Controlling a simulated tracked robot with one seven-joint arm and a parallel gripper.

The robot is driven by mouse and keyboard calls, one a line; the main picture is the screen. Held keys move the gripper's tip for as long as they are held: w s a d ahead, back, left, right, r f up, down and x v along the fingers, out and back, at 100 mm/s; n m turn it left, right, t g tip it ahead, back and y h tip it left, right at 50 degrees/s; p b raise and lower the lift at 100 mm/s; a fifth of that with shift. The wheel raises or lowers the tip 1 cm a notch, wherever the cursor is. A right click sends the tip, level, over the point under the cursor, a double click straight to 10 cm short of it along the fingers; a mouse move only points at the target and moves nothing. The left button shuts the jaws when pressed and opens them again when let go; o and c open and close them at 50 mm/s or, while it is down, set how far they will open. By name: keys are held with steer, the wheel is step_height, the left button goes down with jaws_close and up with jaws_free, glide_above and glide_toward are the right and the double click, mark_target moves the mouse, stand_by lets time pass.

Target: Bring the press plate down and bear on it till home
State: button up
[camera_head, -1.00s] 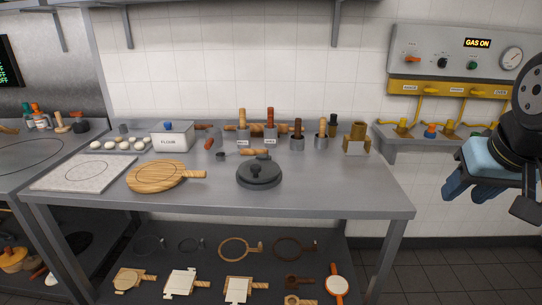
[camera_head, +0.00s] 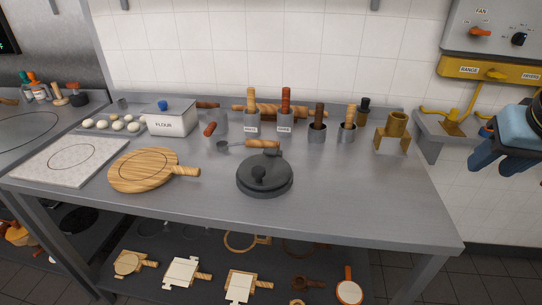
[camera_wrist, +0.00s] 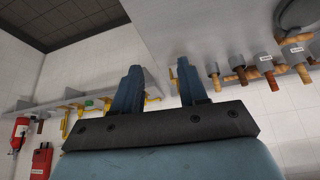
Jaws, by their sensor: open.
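A dark grey round press (camera_head: 265,178) with a knobbed round top plate sits on the steel worktop (camera_head: 345,205), near its middle. The top plate lies over the base; I cannot tell from this view whether a gap remains under it. My gripper (camera_head: 491,170) is at the right edge of the head view, beyond the worktop's right end and well apart from the press. In the wrist view its two blue fingers (camera_wrist: 158,68) stand apart with nothing between them.
A round wooden board (camera_head: 142,169), a flour box (camera_head: 170,118) and dough balls (camera_head: 118,122) lie left of the press. Handled tools in cups (camera_head: 317,132) and a brass piece (camera_head: 396,128) stand behind. The worktop's front right is clear. A gas panel (camera_head: 500,40) hangs at right.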

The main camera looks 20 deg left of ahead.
steer(key=shift+o, duration=1.4)
steer(key=shift+w+a, duration=0.2)
steer(key=shift+a, duration=0.15)
steer(key=shift+o, duration=0.6)
steer(key=w+a+n+y, duration=0.1)
steer(key=w+a+n, duration=0.2)
steer(key=w+a, duration=0.3)
steer(key=a, duration=0.3)
steer(key=n+g+y, duration=0.2)
steer(key=n+g, duration=0.1)
steer(key=n, duration=0.3)
glide_above(259, 169)
steer(key=s+d, duration=0.4)
step_height(259, 169, down, 6)
steer(key=f, duration=0.1)
steer(key=shift+t, duration=0.3)
steer(key=x, duration=1.2)
steer(key=shift+a+f, duration=0.15)
steer(key=shift+a, duration=0.1)
steer(key=shift+c, duration=0.2)
steer(key=shift+w, duration=0.1)
jaws_close()
